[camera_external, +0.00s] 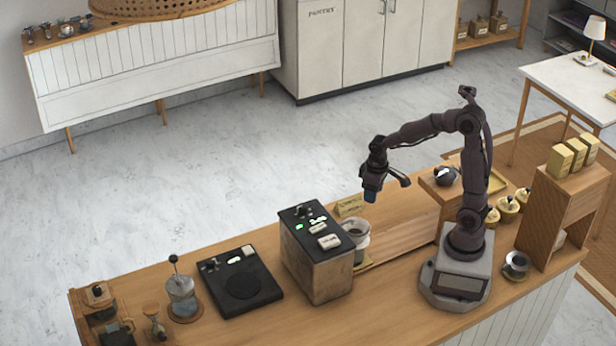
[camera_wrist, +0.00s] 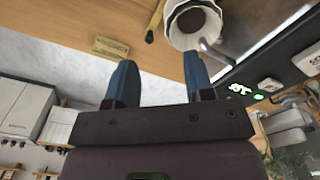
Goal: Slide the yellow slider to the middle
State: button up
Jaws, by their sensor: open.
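No yellow slider can be clearly made out in either view. A box with a black top panel (camera_external: 318,222) stands on the counter, with pale controls and a green light. Part of a black panel with a green light also shows at the right of the wrist view (camera_wrist: 272,88). My gripper (camera_external: 371,196) hangs above the counter, to the right of the box and higher than it. Its two blue fingers are apart and empty in the wrist view (camera_wrist: 158,72).
A dripper with a white filter (camera_external: 357,233) stands beside the box, close to it. A small yellowish sign (camera_external: 350,206) is behind it. A black scale (camera_external: 240,281) and glass brewer (camera_external: 182,297) stand left. A wooden shelf (camera_external: 565,217) is at right.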

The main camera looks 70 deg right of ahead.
jog(key=w+d+f+n, duration=0.2)
jog(key=w+d+f, duration=0.4)
jog(key=w+f, duration=0.45)
jog(key=f, duration=1.2)
jog(key=shift+s+f, duration=0.15)
jog(key=shift+s, duration=0.25)
grip_shut()
